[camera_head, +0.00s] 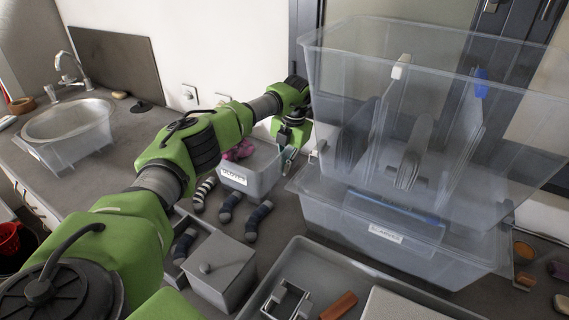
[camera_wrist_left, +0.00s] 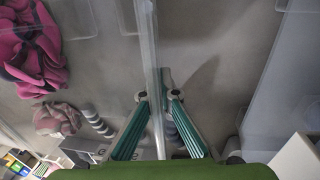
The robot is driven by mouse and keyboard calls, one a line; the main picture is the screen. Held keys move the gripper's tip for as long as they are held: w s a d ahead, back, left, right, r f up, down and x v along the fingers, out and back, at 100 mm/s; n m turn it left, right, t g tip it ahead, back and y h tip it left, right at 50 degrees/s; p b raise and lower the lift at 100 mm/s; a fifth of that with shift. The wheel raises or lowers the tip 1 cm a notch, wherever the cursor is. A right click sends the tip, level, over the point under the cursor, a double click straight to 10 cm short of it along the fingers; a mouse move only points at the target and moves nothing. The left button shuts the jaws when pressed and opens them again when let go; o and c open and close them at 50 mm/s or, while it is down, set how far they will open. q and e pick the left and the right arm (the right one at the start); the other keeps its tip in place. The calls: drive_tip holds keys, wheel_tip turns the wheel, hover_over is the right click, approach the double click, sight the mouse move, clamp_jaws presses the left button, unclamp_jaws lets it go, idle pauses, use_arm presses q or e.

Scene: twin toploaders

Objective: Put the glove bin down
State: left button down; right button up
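The glove bin (camera_head: 262,181) is a small clear tub with a GLOVES label and a pink glove (camera_head: 240,150) inside. My left gripper (camera_head: 289,156) is at its right rim. In the left wrist view, the teal fingers of my left gripper (camera_wrist_left: 158,97) close from both sides on the bin's thin clear wall (camera_wrist_left: 149,45). Pink gloves (camera_wrist_left: 35,50) lie to the left of that wall. I cannot tell whether the bin's base touches the counter. My right gripper is not in view.
Large stacked clear bins (camera_head: 400,215) stand close on the right. Several striped socks (camera_head: 231,207) lie in front of the glove bin. A grey lidded box (camera_head: 220,268) and a tray (camera_head: 345,268) are nearer. A sink (camera_head: 68,120) is far left, with bare counter (camera_head: 130,165) beside it.

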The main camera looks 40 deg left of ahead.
use_arm(q)
drive_tip(key=c, duration=2.7)
unclamp_jaws()
drive_tip(key=shift+f, duration=0.1)
drive_tip(key=o, duration=0.4)
